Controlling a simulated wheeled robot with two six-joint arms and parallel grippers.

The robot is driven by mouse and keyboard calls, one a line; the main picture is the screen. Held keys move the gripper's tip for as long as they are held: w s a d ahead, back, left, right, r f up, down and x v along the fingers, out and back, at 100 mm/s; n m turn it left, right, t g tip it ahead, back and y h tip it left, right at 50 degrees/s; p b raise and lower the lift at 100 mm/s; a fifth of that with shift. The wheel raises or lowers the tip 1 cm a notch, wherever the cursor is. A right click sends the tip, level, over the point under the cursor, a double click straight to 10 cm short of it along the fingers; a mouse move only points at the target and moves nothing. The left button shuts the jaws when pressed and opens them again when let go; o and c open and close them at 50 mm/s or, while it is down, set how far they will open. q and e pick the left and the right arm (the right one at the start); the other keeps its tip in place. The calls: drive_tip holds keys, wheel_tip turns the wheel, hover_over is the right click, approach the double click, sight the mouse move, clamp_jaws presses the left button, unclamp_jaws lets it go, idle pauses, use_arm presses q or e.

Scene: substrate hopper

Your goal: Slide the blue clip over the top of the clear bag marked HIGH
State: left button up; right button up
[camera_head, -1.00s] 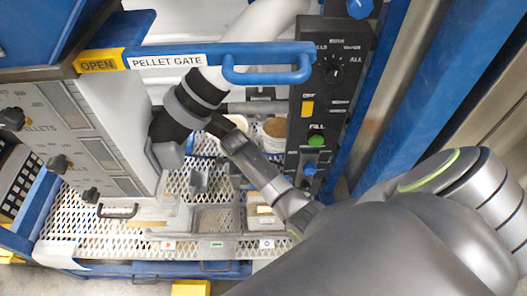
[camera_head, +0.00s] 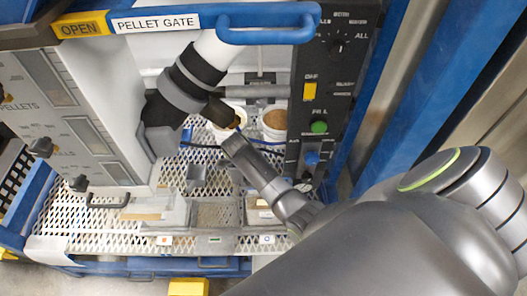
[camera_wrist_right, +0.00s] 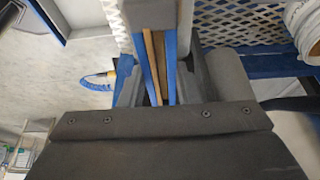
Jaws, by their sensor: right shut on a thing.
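My right gripper (camera_head: 229,140) reaches in from the right, above the perforated shelf and in front of two white tubs. In the right wrist view the gripper (camera_wrist_right: 157,60) is shut on a narrow thing with blue strips (camera_wrist_right: 171,65) and a brown strip between them. The blue strips look like the blue clip, but I cannot tell for certain. In the head view, the thing in the jaws is too small to make out. I cannot pick out the clear bag marked HIGH in either view. My left gripper is not in view.
The perforated shelf (camera_head: 105,222) holds several shallow trays along its front. Two white tubs (camera_head: 273,134) stand behind my gripper. The control panel (camera_head: 325,75) rises on the right, the grey hopper (camera_head: 110,95) on the left. A blue bar (camera_head: 265,36) crosses above.

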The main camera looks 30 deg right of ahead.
drive_tip(key=shift+r+p, duration=0.1)
drive_tip(key=shift+p, duration=0.2)
idle(0.4)
drive_tip(key=o, duration=1.6)
wheel_tip(320, 180, up, 7)
drive_tip(key=p, duration=0.7)
drive_tip(key=shift+p, duration=0.4)
drive_tip(key=shift+s, duration=0.1)
